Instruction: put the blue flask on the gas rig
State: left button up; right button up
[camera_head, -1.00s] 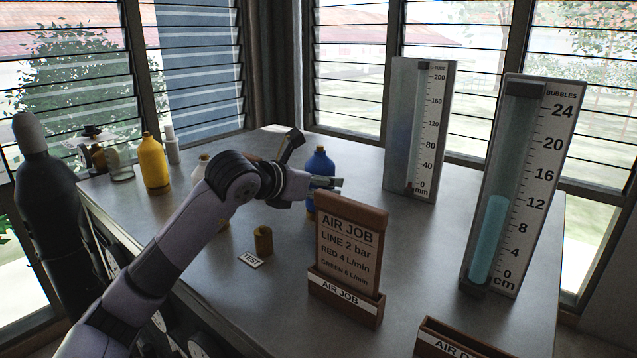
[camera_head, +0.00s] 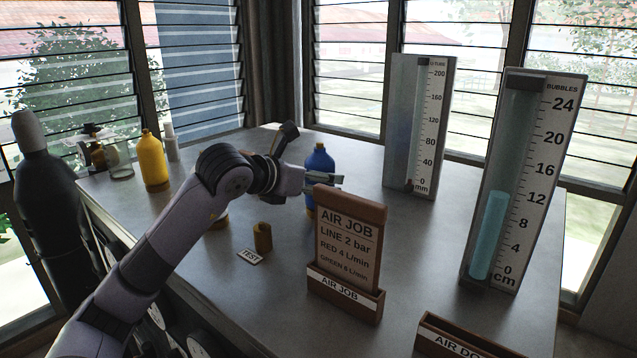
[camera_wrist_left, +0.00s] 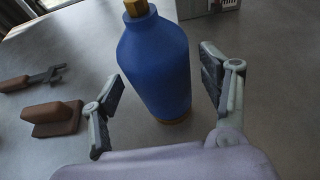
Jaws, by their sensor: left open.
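The blue flask (camera_head: 320,160), with a brass-coloured cap, stands upright on the grey bench behind the AIR JOB board. It also stands between my fingers in the left wrist view (camera_wrist_left: 155,65). My left gripper (camera_head: 315,158) is open around the flask, one finger on each side. In the wrist view there is a gap at the right finger and a smaller one at the left. The flask's lower part is partly hidden by the board and gripper in the head view. I cannot tell which thing is the gas rig. My right gripper is not in view.
The wooden AIR JOB board (camera_head: 347,245) stands close in front of the gripper. Tall scales (camera_head: 525,180) stand at right. A yellow bottle (camera_head: 153,162) stands at left. A brown block (camera_wrist_left: 52,118) lies beside the left finger.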

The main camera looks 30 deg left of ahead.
pick_arm(q)
jog(key=b+v, duration=0.4)
jog(key=v, duration=0.6)
jog(key=shift+s, duration=0.35)
